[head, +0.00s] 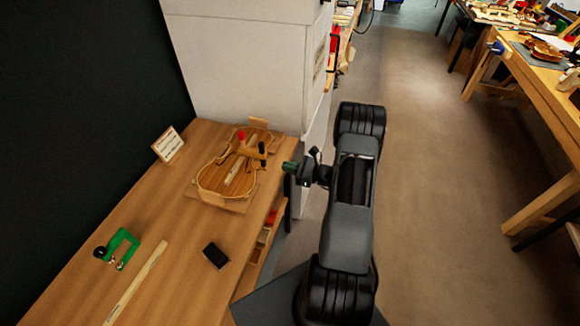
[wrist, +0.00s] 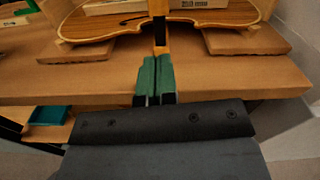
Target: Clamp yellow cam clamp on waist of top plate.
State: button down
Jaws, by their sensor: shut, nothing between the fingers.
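The violin-shaped top plate (head: 212,181) lies near the right edge of the bench, and its edge shows in the wrist view (wrist: 100,29). A clamp with a yellow-orange bar and black upper part (wrist: 161,40) stands at the plate's waist in the wrist view; I take it for the yellow cam clamp. Its jaw contact is hidden. In the head view, a black-ended clamp (head: 262,149) stands at that side. My gripper (head: 287,167) has green fingertips (wrist: 155,72). They are shut and empty, just in front of the bar and outside the bench edge.
A red-topped clamp (head: 241,135) stands farther in on the plate. A small sign (head: 168,145) stands behind.

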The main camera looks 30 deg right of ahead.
aim_at(265, 162)
jog(key=shift+x, duration=2.7)
jog(key=shift+w+a, duration=0.35)
jog(key=b+v, duration=0.2)
jog(key=v, duration=1.4)
jog(key=shift+b, duration=0.3)
